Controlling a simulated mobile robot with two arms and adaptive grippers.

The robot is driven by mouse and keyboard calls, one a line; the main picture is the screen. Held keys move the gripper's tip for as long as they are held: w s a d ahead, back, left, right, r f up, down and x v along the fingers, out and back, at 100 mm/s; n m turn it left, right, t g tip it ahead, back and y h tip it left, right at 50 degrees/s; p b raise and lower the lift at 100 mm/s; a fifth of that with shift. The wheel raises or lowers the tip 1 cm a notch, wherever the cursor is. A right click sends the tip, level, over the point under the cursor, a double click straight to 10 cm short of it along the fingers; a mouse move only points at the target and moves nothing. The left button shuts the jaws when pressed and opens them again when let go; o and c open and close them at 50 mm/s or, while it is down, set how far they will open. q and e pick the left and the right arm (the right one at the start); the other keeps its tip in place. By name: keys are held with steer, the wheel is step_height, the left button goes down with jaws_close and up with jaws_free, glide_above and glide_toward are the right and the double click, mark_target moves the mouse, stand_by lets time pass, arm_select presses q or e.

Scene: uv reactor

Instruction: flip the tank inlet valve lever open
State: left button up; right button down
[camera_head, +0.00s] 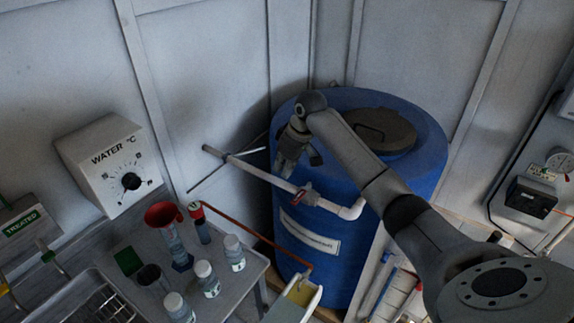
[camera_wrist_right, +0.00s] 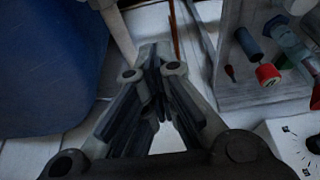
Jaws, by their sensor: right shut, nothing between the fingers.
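The blue tank (camera_head: 345,262) stands in the corner with a dark lid on top. A pale inlet pipe (camera_head: 262,174) runs in front of it to an elbow at the tank's side. A valve with a small red lever (camera_head: 299,195) sits on this pipe near the elbow. My right gripper (camera_head: 284,172) is shut and empty, pointing down near the pipe, up and left of the lever. Its closed fingers show in the right wrist view (camera_wrist_right: 157,52), with the tank at left; I cannot make out the lever there. My left gripper is not in view.
A grey table (camera_head: 247,262) at lower left holds several white-capped bottles, a red funnel and a red-capped bottle. A thin rod (camera_head: 225,170) crosses the pipe's left end.

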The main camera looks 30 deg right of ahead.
mark_target(300, 195)
step_height(300, 195, down, 6)
steer(key=s+p, duration=0.1)
steer(key=p, duration=0.3)
steer(key=shift+s+d+f+p, duration=0.2)
steer(key=shift+s+d+p, duration=0.15)
steer(key=shift+w, duration=0.1)
